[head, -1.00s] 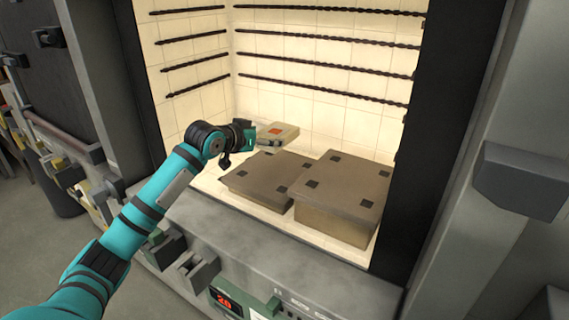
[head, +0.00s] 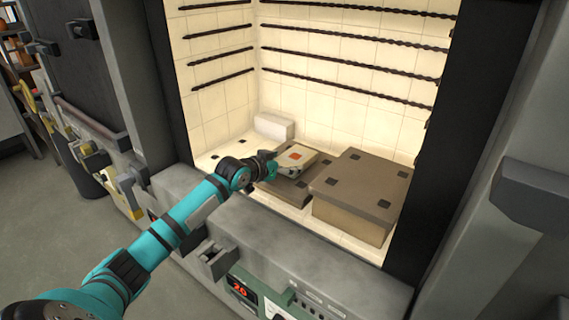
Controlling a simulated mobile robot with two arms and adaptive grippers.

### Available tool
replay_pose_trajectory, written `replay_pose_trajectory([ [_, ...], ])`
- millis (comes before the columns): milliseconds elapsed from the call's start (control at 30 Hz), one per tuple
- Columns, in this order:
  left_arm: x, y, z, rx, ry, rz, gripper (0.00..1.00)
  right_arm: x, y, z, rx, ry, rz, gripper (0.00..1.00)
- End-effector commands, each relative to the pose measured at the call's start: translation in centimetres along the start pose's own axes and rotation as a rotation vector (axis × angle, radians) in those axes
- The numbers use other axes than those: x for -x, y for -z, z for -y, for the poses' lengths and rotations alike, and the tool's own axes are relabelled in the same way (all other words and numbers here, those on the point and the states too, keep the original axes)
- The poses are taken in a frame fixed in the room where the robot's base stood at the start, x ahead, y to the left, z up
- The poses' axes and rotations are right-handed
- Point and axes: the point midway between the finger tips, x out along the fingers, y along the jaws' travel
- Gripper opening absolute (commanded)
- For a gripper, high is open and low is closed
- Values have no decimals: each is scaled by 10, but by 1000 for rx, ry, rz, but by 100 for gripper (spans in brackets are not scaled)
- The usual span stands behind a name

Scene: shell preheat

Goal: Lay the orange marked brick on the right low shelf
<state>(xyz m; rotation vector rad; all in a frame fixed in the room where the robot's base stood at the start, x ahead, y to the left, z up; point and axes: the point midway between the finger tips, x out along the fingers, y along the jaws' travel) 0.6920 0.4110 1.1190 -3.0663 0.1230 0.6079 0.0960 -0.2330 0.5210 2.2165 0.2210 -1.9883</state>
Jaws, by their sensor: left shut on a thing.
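The pale brick with an orange mark (head: 297,158) is in the jaws of my left gripper (head: 270,166), inside the kiln. It shows over the back part of the lower brown shelf (head: 291,191); I cannot tell whether it touches it. My gripper holds it from its left side. A taller brown shelf (head: 352,192) stands just to the right, with dark square marks on its top. The brick and gripper hide part of the lower shelf. My right gripper is not in view.
A plain white brick (head: 275,127) stands at the back left of the kiln floor. Dark heating rods (head: 340,67) run along the walls. The kiln's grey front sill (head: 290,238) lies below the opening. Floor with dark marks is free at left.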

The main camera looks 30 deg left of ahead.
Motion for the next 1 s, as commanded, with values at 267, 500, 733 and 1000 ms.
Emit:
replay_pose_trajectory([
  [267, -1, -2, 0, 0, 0, 0, 100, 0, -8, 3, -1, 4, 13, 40],
  [500, -1, -1, 0, 0, 0, 0, 100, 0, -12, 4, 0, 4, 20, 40],
  [733, 17, -2, 1, -2, 0, 0, 100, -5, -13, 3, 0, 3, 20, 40],
  [1000, 74, -4, 1, -5, 2, 3, 100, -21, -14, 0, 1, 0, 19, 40],
])
